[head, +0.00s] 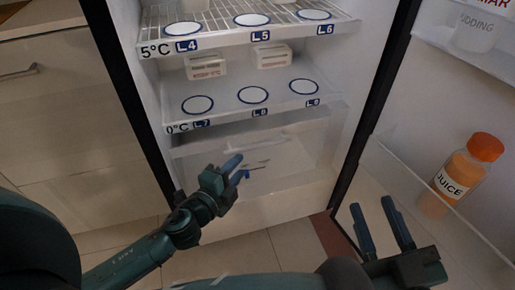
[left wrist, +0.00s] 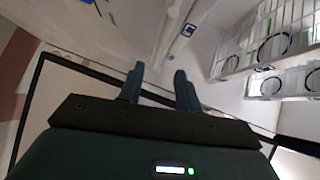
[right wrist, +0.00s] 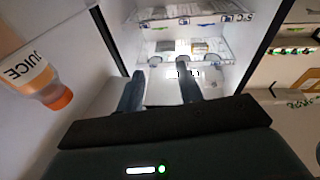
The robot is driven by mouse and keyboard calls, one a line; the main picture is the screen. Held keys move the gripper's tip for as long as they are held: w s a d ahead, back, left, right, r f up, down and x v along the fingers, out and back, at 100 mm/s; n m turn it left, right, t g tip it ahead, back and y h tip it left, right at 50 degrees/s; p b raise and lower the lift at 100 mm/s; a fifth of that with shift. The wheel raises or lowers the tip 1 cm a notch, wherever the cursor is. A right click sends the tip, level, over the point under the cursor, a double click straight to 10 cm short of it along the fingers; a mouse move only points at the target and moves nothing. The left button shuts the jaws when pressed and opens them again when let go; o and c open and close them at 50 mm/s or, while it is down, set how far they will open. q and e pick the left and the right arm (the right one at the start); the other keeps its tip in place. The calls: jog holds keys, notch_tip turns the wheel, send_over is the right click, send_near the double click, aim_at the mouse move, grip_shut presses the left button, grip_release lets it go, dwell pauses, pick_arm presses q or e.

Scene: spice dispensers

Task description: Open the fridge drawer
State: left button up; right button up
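The fridge drawer (head: 295,165) is the pale, translucent bin at the bottom of the open fridge, below the 0°C shelf. It looks shut, though its edges are faint. My left gripper (head: 239,166) is in front of the drawer's front panel, its fingertips pointing at it. In the left wrist view its two fingers (left wrist: 158,80) stand apart with nothing between them. I cannot tell whether they touch the drawer. My right gripper (head: 378,208) is open and empty, to the right of the drawer near the fridge door. Its parted fingers also show in the right wrist view (right wrist: 160,82).
The open fridge door (head: 400,170) stands at the right, with an orange juice bottle (head: 467,175) in its bin. Shelves above the drawer carry oval markers and small white boxes (head: 206,66). A beige cabinet (head: 70,120) is at the left. Tiled floor lies below.

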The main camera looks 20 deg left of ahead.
aim_at(255, 148)
pick_arm(q)
jog(key=b+x, duration=0.2)
jog(key=x, duration=0.8)
jog(key=shift+w+d, duration=0.1)
jog(key=shift+w, duration=0.2)
grip_shut()
